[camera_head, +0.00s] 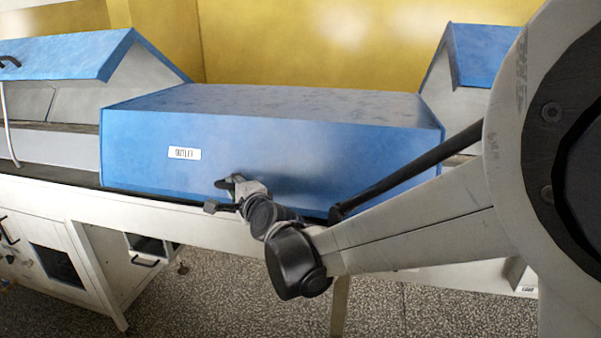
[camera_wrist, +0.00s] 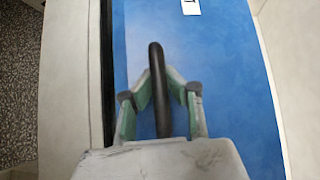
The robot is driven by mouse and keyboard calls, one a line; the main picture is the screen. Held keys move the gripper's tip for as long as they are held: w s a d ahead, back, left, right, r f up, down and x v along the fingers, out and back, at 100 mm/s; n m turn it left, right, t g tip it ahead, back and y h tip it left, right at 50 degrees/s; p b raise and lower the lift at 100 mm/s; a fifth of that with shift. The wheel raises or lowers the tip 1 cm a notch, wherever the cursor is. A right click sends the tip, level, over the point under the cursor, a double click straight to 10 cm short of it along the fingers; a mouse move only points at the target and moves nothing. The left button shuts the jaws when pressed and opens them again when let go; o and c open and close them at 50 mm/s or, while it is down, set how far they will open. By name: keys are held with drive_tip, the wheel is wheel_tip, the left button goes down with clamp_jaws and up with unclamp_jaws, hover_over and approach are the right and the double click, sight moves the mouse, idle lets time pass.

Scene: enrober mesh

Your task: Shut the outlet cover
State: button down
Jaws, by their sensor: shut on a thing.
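The outlet cover (camera_head: 270,158) is a wide blue lid in the middle of the head view. Its front face bears a white label (camera_head: 184,154), partly seen in the wrist view (camera_wrist: 190,7). The lid lies low, with its front lower edge close to the white machine rim. My gripper (camera_head: 226,187) is at the lower front of this face. In the wrist view my gripper (camera_wrist: 160,93) has its green-padded fingers on both sides of a black bar handle (camera_wrist: 158,65), shut on it. A dark strip (camera_wrist: 108,60) shows between the blue face and the pale rim.
Blue sloped hoods stand at the left (camera_head: 70,55) and right (camera_head: 485,55) of the cover. A yellow wall (camera_head: 300,40) is behind. The pale machine frame (camera_head: 180,220) runs below, with a small drawer (camera_head: 150,248). Speckled floor (camera_head: 430,310) lies open in front.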

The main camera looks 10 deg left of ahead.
drive_tip(key=shift+s+f+b, duration=0.3)
drive_tip(key=shift+s+f, duration=0.2)
drive_tip(key=shift+f, duration=0.3)
drive_tip(key=c, duration=2)
unclamp_jaws()
drive_tip(key=shift+s, duration=0.1)
drive_tip(key=shift+o, duration=0.2)
drive_tip(key=shift+r, duration=0.1)
drive_tip(key=shift+w+r, duration=0.1)
drive_tip(key=shift+w, duration=0.15)
drive_tip(key=v, duration=1.2)
